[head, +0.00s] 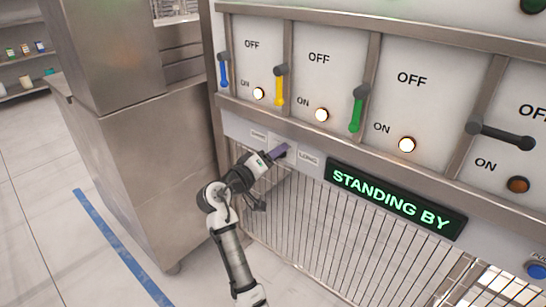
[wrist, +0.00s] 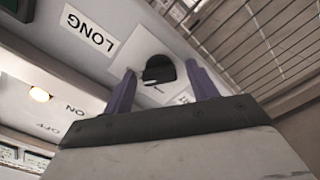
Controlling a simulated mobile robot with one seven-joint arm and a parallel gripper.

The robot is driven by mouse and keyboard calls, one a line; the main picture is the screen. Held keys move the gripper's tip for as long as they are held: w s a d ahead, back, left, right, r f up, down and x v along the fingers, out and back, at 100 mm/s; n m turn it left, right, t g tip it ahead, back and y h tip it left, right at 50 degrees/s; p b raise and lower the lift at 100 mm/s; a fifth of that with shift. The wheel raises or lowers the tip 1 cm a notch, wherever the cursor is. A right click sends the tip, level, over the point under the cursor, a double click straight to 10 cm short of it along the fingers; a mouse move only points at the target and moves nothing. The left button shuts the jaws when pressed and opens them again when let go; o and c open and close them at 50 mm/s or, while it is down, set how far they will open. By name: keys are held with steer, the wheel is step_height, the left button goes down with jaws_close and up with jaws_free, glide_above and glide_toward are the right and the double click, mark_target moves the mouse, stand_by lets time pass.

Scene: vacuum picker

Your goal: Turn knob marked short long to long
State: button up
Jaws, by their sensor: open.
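The black knob (wrist: 158,70) sits on a pale square plate in the wrist view. It has a flat straight edge, and I cannot tell which label it points to. The LONG label (wrist: 88,30) is beside it, and another label (wrist: 185,97) is partly hidden behind my gripper. My gripper (wrist: 161,67) is open, its purple fingers on either side of the knob; contact is not clear. In the head view, my gripper (head: 279,152) is at the panel and hides the knob, between the LONG label (head: 308,158) and a small, unreadable label (head: 258,135).
Blue (head: 223,70), yellow (head: 280,88), green (head: 357,108) and black (head: 500,133) levers line the panel above. A "STANDING BY" display (head: 395,200) is to the right of my gripper. A wire grille (head: 350,240) lies below. A steel cabinet (head: 140,150) stands left.

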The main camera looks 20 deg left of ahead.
steer(key=v, duration=1.3)
steer(key=shift+s+b, duration=0.4)
steer(key=shift+a+r, duration=0.15)
